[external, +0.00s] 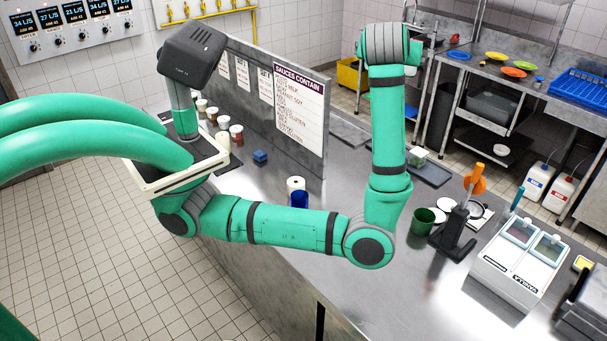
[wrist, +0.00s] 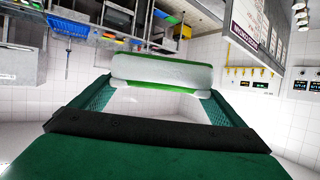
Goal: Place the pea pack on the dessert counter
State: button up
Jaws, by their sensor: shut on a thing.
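In the wrist view my gripper (wrist: 160,90) is shut on a white pack with green edges, which I take to be the pea pack (wrist: 160,72). The pack lies across between the two fingertips, held up in the air. In the external view my upright forearm hides the gripper and most or all of the pack. No label shows which surface is the dessert counter. A long steel counter (external: 345,215) runs below my arm in the external view.
On the counter stand a dark green cup (external: 423,221), a black stand with an orange top (external: 462,222), a white two-lidded machine (external: 519,258) and a dark tray (external: 432,174) with a small tub. A sauce sign panel (external: 298,112) rises behind. A rear shelf (external: 478,68) holds coloured plates.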

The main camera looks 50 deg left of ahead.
jog(key=s+d+f+m+t+h, duration=0.1)
jog(key=s+d+m+h, duration=0.15)
jog(key=s+d, duration=0.4)
jog(key=s+d+f+m+h, duration=0.1)
jog(key=s+d+m+h, duration=0.15)
jog(key=d, duration=0.65)
jog(key=s+d+f+m+t+h, duration=0.1)
jog(key=s+d+m+h, duration=0.15)
jog(key=s+d, duration=0.4)
jog(key=m+g+h, duration=0.4)
jog(key=m+h, duration=0.4)
jog(key=h, duration=0.1)
send_over(434, 313)
notch_tip(434, 313, down, 48)
jog(key=shift+f, duration=4)
jog(key=shift+f, duration=0.15)
